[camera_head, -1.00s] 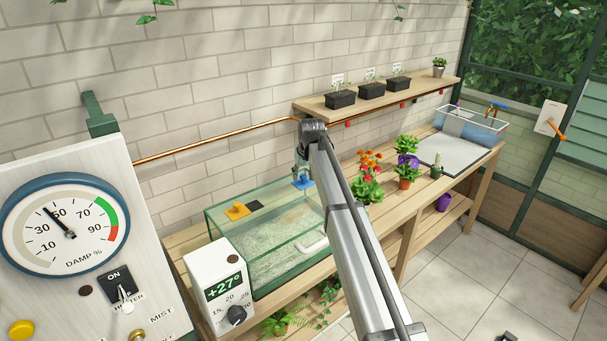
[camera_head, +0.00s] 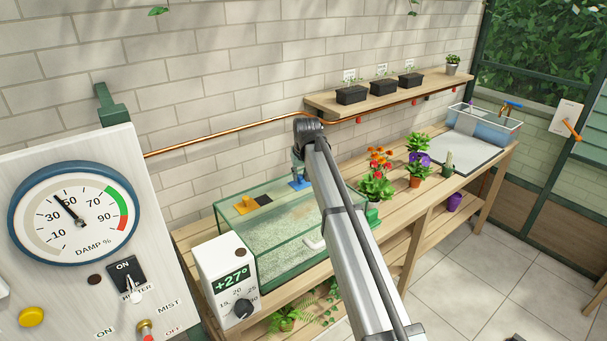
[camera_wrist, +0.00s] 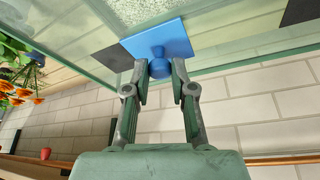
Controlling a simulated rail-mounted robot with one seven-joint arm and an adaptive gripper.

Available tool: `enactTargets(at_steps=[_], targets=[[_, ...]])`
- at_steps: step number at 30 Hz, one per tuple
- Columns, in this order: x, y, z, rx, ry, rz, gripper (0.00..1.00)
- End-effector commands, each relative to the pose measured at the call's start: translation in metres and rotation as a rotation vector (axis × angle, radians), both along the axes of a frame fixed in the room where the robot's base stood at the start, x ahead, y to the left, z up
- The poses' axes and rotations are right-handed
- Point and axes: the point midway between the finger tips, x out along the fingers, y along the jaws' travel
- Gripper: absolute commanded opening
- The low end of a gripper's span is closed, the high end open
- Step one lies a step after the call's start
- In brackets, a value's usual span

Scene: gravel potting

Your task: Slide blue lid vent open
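The blue lid vent is a flat blue plate (camera_wrist: 165,38) with a round knob (camera_wrist: 160,68) on the edge of the glass tank. In the wrist view my gripper (camera_wrist: 160,76) has its fingertips on both sides of the knob, closed in on it. A dark patch (camera_wrist: 115,58) shows beside the plate, partly covered by it. In the head view the blue plate (camera_head: 300,183) is at the back right of the tank top, below my gripper, partly hidden by my arm.
The glass tank (camera_head: 262,252) holds pale gravel. An orange vent (camera_head: 246,205) with its own dark patch (camera_head: 263,200) is to the left. Potted flowers (camera_head: 377,184) stand close right, a thermostat box (camera_head: 229,277) at front left. A copper pipe (camera_head: 225,134) runs behind.

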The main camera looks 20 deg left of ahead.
Motion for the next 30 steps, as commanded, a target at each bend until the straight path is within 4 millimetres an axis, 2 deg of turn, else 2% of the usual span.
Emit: enactTargets(at_steps=[1, 2, 11, 16, 20, 30], targets=[[-0.004, 0.002, -0.001, 0.002, 0.009, 0.004, 0.38], [-0.004, 0.002, -0.001, 0.002, 0.009, 0.004, 0.49], [-0.002, 0.001, -0.001, 0.0, 0.005, 0.002, 0.49], [-0.005, -0.001, 0.008, 0.001, 0.004, 0.002, 0.49], [-0.011, -0.006, 0.026, 0.001, 0.004, 0.002, 0.49], [-0.031, -0.02, 0.084, 0.002, 0.004, 0.004, 0.49]])
